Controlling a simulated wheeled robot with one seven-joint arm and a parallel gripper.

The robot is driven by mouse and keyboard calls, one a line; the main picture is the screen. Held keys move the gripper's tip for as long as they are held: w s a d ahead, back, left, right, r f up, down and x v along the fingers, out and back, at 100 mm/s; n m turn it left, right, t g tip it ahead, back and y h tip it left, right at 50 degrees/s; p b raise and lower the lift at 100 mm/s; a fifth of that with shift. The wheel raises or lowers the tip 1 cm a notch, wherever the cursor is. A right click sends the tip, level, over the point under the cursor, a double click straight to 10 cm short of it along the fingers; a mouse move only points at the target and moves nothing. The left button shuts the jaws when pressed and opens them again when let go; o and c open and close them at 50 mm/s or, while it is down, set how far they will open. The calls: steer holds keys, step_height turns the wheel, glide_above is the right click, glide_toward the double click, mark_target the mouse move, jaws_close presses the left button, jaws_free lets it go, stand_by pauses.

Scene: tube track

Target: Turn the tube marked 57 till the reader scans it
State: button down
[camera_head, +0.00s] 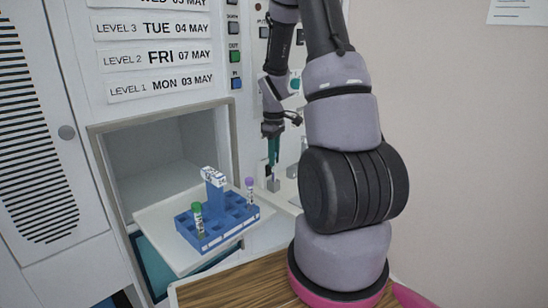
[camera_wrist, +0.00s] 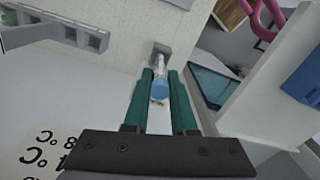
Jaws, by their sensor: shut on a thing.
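My gripper (camera_wrist: 160,88) has its two teal fingers closed on a tube with a light blue cap (camera_wrist: 160,90), seen nearly end-on in the wrist view. The tube's far end is at a small grey block (camera_wrist: 161,50); I cannot tell how deep it sits. No number 57 is legible on it. In the head view my gripper (camera_head: 273,155) points down over a small grey block (camera_head: 273,185), and the tube is too small to make out there. No reader can be made out with certainty.
A blue rack (camera_head: 222,233) stands on a pale tray before an open hatch (camera_head: 150,160). It holds a green-capped tube (camera_head: 197,215), a purple-capped tube (camera_head: 249,190) and a blue-and-white sign (camera_head: 213,176). A wooden surface (camera_head: 235,287) lies in front. A grey slotted rail (camera_wrist: 62,30) shows in the wrist view.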

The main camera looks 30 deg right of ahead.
steer(key=shift+f, duration=0.65)
steer(key=c, duration=0.7)
jaws_free()
steer(key=shift+o, duration=0.2)
step_height(320, 180, up, 10)
steer(key=shift+r, duration=0.45)
